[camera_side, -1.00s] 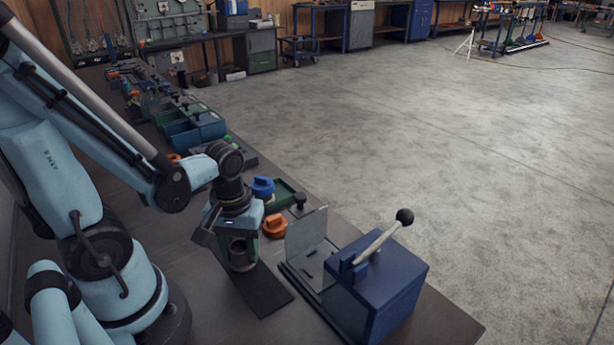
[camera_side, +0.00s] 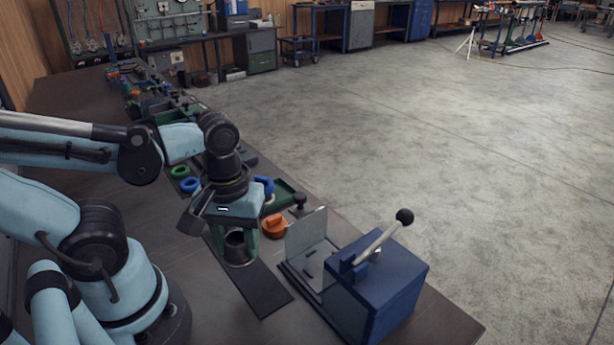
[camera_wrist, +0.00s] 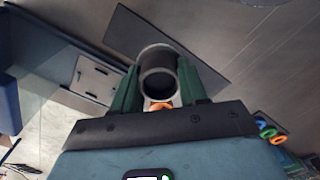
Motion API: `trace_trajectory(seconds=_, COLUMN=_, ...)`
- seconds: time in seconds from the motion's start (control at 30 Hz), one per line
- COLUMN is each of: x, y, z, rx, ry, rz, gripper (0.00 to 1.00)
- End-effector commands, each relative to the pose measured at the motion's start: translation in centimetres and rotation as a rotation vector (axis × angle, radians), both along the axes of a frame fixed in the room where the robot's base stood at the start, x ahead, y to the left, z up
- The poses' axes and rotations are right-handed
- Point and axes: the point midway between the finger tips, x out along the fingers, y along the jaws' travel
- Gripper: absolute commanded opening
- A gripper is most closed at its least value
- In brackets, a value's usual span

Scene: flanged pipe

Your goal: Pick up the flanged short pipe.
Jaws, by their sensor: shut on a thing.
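The flanged short pipe (camera_side: 237,246) is a dark grey metal tube with a wider rim, in the lower middle of the side view. My gripper (camera_side: 236,238) has green fingers, one on each side of the pipe, shut on it. In the wrist view the pipe (camera_wrist: 158,75) sits between the two green fingers, with its round open end facing the camera. The pipe is over the dark mat (camera_side: 262,292); I cannot tell for sure whether its lower end clears the mat.
A blue box with a black-knobbed lever (camera_side: 385,285) and an upright grey plate (camera_side: 306,236) stand right of the pipe. An orange part (camera_side: 274,226) is close behind. Green (camera_side: 180,171) and blue (camera_side: 190,184) rings lie farther back.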

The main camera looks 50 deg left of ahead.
Motion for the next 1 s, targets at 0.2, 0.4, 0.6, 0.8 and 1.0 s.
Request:
trace_trajectory(seconds=0.2, x=-1.4, y=-3.3, z=2.1, rx=0.000, ry=0.000, rz=-0.009, gripper=0.08)
trace_trajectory(seconds=0.4, x=-2.2, y=-5.2, z=3.4, rx=0.000, ry=0.000, rz=-0.005, gripper=0.08)
trace_trajectory(seconds=0.6, x=-2.6, y=-6.1, z=4.1, rx=0.000, ry=0.000, rz=-0.001, gripper=0.08)
trace_trajectory(seconds=0.8, x=-2.7, y=-6.4, z=5.4, rx=0.000, ry=0.000, rz=0.001, gripper=0.08)
trace_trajectory(seconds=1.0, x=-2.7, y=-6.3, z=6.9, rx=0.000, ry=0.000, rz=0.001, gripper=0.08)
